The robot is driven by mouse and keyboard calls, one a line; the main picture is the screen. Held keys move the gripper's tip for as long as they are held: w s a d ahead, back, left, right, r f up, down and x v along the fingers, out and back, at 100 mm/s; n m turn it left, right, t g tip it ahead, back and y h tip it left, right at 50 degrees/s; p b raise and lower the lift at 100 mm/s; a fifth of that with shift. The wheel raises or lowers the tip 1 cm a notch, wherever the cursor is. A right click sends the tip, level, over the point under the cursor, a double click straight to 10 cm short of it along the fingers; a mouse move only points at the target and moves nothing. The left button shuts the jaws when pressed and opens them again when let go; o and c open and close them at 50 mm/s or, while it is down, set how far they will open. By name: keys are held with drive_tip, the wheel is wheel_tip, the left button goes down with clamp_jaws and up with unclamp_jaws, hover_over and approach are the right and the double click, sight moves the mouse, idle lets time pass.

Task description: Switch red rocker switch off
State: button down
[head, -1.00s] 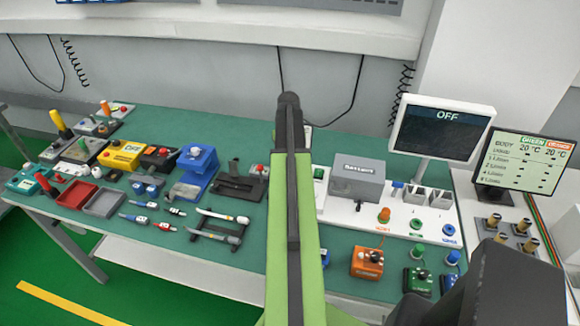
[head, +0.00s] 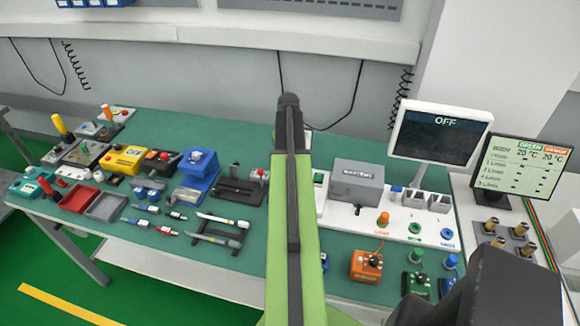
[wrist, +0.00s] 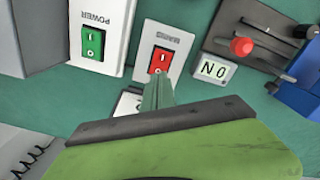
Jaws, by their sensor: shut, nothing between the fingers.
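In the wrist view the red rocker switch (wrist: 160,60) sits on a white plate with upside-down lettering that seems to read MAINS. A small label (wrist: 214,69) beside it reads ON, upside down. My gripper (wrist: 158,82) is shut and empty, with its tips at the lower edge of the red switch in the picture. I cannot tell whether the tips touch it. In the head view my own arm hides the red switch and the gripper.
A green rocker switch (wrist: 93,43) marked POWER stands to the left in the wrist view. A red-knobbed slider (wrist: 242,46) is to the right. In the head view a grey box (head: 357,184) stands right of my arm, and a monitor (head: 438,134) reads OFF.

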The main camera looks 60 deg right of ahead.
wheel_tip(320, 180, up, 4)
drive_tip(key=p, duration=0.3)
drive_tip(key=shift+r+p, duration=0.25)
drive_tip(key=shift+p, duration=0.15)
drive_tip(key=w+a+n, duration=0.3)
drive_tip(key=w+a, duration=0.9)
drive_tip(key=w, duration=0.1)
drive_tip(key=w+a+f+n+b, duration=0.15)
drive_tip(key=w+a, duration=0.25)
drive_tip(key=a, duration=0.6)
drive_tip(key=w+a+n, duration=0.2)
drive_tip(key=w+a, duration=0.2)
drive_tip(key=a, duration=0.6)
drive_tip(key=s+a+n, duration=0.1)
drive_tip(key=s+a, duration=0.2)
drive_tip(key=a, duration=0.9)
drive_tip(key=s+a+f+n+b, duration=0.1)
drive_tip(key=s+a, duration=0.2)
drive_tip(key=a, duration=1)
drive_tip(key=shift+a, duration=0.2)
